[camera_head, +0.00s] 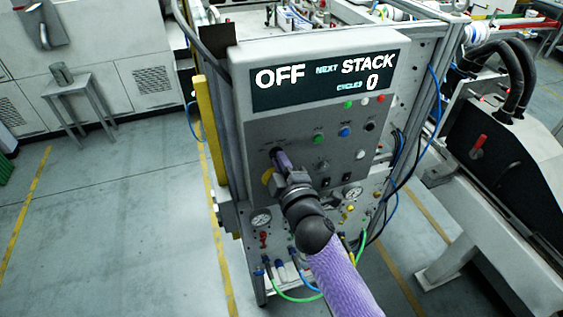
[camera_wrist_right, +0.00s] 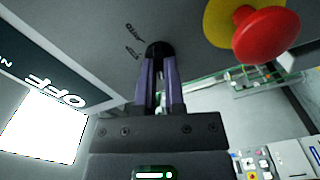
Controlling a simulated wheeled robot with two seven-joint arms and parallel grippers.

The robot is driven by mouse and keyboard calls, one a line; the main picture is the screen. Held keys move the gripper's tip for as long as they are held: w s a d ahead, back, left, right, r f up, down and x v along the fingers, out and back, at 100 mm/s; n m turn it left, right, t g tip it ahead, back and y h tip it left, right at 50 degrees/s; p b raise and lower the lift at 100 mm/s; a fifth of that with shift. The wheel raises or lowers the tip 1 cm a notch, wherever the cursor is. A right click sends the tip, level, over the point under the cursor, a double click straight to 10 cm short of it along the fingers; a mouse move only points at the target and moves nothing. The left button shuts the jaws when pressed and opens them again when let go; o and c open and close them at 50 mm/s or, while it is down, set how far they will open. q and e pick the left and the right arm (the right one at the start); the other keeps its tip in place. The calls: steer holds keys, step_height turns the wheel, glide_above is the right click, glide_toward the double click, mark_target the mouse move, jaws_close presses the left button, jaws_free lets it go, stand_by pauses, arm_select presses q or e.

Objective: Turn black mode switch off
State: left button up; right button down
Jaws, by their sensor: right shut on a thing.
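The black mode switch (camera_wrist_right: 154,47) sits on the grey control panel (camera_head: 250,128), with small lettering beside it that is too small to read surely. My right gripper (camera_head: 277,154) reaches the panel's left side and hides most of the switch in the head view. In the right wrist view my right gripper (camera_wrist_right: 158,62) is shut on the black switch, one purple finger on each side. The panel's display (camera_head: 323,80) shows "OFF" in large letters, "STACK" and a cycle count of 0. My left gripper is not in view.
A red mushroom button (camera_wrist_right: 265,35) on a yellow base stands close beside my right gripper. Coloured buttons (camera_head: 345,131) sit to the right on the panel. Gauges (camera_head: 260,219) and hoses are below. Open floor (camera_head: 130,220) lies left.

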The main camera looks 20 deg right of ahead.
steer(key=c, duration=0.7)
jaws_free()
steer(key=s, duration=1)
steer(key=shift+d+b, duration=0.2)
steer(key=shift+b, duration=0.2)
